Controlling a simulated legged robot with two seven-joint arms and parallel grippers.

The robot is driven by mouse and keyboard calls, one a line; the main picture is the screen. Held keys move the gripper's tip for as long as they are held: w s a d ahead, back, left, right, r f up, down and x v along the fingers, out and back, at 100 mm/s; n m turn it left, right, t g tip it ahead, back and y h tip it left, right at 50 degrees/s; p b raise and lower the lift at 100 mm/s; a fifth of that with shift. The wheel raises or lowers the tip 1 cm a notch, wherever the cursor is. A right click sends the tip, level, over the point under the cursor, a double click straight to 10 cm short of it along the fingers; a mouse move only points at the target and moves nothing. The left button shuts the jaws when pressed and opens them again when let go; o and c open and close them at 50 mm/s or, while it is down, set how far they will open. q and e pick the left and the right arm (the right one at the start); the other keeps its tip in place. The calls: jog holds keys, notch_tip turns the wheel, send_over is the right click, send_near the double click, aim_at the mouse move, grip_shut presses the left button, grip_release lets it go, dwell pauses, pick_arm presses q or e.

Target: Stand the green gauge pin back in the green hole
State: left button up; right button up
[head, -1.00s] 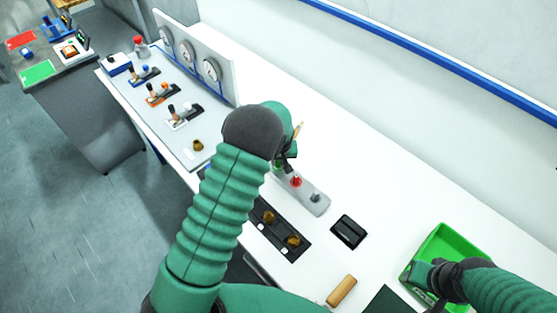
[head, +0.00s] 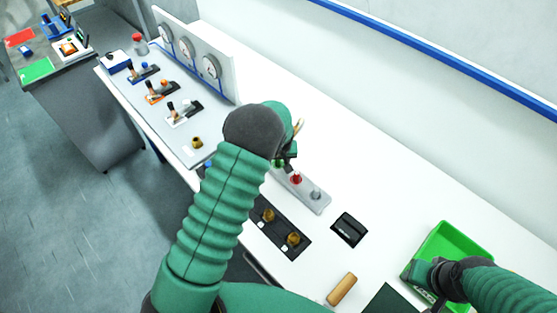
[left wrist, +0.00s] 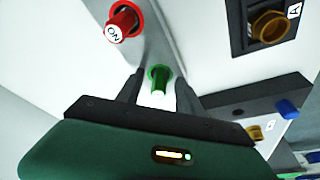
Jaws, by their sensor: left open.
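The green gauge pin (left wrist: 161,82) stands in a green-ringed hole (left wrist: 154,71) of a grey strip in the left wrist view. My left gripper (left wrist: 160,88) is open, with one dark finger on each side of the pin; I cannot tell whether either touches it. In the head view my left gripper (head: 287,153) is over the far end of the grey strip (head: 307,190) and mostly hides the green pin. My right gripper (head: 425,273) is at the left wall of a green tray; its fingers are not clear.
A black block (head: 349,230), wooden handle (head: 341,289), green tray (head: 452,236) and black panel with brass knobs (head: 280,228) surround the strip.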

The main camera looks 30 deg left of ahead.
pick_arm(q)
jog(key=b+v, duration=0.2)
jog(key=v, duration=1.4)
jog(key=shift+s+r+b, duration=0.15)
jog(key=shift+r+b, duration=0.15)
jog(key=shift+r, duration=0.05)
jog(key=shift+d, duration=0.1)
